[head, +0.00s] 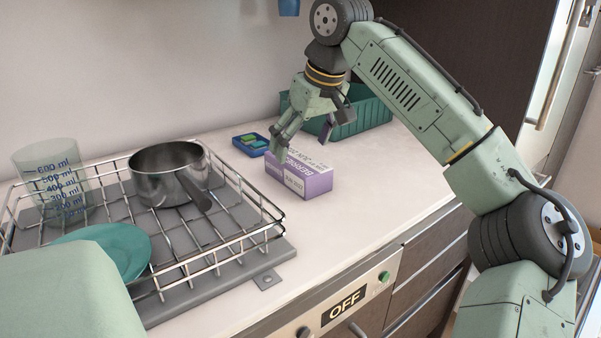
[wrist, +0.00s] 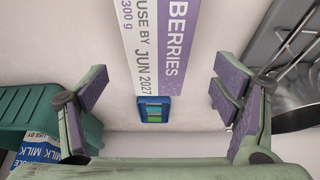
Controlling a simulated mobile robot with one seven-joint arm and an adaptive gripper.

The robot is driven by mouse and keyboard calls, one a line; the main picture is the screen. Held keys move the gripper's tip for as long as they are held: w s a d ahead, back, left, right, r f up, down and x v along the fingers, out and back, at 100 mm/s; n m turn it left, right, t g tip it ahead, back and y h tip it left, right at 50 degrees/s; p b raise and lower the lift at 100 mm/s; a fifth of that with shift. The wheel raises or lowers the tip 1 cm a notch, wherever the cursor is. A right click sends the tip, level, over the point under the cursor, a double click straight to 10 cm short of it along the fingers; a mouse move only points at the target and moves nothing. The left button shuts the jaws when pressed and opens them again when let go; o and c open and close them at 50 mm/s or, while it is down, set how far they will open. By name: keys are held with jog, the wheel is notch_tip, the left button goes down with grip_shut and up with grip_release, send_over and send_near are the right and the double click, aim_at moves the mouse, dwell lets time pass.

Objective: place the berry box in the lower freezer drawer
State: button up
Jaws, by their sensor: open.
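The berry box (head: 308,184) is a purple and white carton lying on the pale counter, right of the dish rack. It also shows in the wrist view (wrist: 155,45), with "BERRIES" and "USE BY JUN 2027" printed on its face and its top end cut off. My gripper (head: 304,138) is open and empty, just above the box's far end. In the wrist view its fingers (wrist: 163,92) are spread wide, with the box ahead between them. Dark drawer fronts (head: 428,262) show below the counter at the right; I cannot tell which is the lower freezer drawer.
A green crate (head: 372,107) stands behind the gripper; a milk carton (wrist: 38,150) shows by it. A small blue tray (head: 238,146) lies left of the box. The wire dish rack (head: 237,240) holds a metal pot (head: 160,190), measuring cup (head: 50,185) and teal plate (head: 120,245).

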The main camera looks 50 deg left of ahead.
aim_at(298, 160)
jog(key=shift+x, duration=3.15)
jog(key=shift+w, duration=0.1)
jog(key=shift+c, duration=0.2)
jog(key=c, duration=1.6)
